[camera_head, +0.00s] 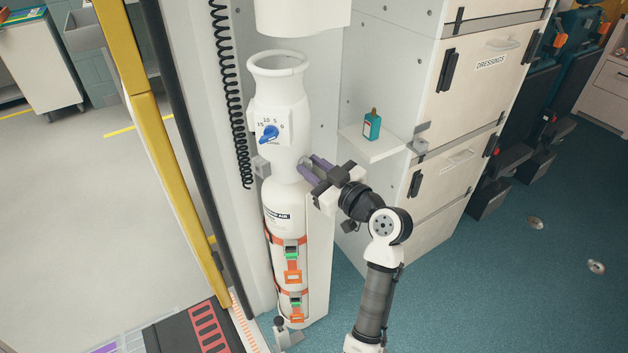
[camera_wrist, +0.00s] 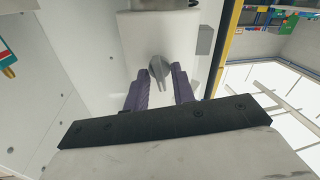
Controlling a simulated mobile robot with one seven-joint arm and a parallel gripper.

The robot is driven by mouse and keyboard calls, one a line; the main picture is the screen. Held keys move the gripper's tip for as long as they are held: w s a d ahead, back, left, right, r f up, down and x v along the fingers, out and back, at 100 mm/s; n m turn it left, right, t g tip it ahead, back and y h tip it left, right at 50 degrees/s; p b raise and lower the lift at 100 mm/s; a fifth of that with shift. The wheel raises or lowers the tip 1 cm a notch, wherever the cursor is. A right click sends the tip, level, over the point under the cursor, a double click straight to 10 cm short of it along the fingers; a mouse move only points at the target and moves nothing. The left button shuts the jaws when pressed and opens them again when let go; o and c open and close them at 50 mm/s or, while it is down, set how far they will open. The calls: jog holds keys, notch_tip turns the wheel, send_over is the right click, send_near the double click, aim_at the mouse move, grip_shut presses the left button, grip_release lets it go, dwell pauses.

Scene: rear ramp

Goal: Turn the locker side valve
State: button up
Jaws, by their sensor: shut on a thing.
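A white cylinder (camera_head: 288,215) stands upright in the locker at centre in the head view. My gripper (camera_head: 310,168) is at its right side, just below the neck, with purple fingers pointing left. The side valve is hidden by my gripper there. In the wrist view the valve shows as a small grey lever (camera_wrist: 158,70) on a pale housing, between the two purple fingers of my gripper (camera_wrist: 161,77). The fingers are shut on the lever. A blue dial (camera_head: 269,134) with a number scale is on the cylinder's front, apart from my gripper.
A small white shelf (camera_head: 372,145) with a teal bottle (camera_head: 372,125) is just right of my gripper. White drawers (camera_head: 480,70) stand further right. A black coiled cord (camera_head: 228,95) and a yellow post (camera_head: 165,150) are on the left.

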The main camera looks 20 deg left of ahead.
jog(key=n+b, duration=0.1)
jog(key=b, duration=0.2)
jog(key=shift+f+n, duration=0.2)
jog(key=shift+n, duration=0.2)
jog(key=shift+r, duration=0.2)
jog(key=o, duration=0.6)
jog(key=shift+d, duration=0.1)
jog(key=b+v, duration=0.2)
jog(key=v, duration=1.1)
jog(key=shift+s+d+b, duration=0.25)
jog(key=shift+d+b, duration=0.05)
jog(key=shift+b, duration=0.05)
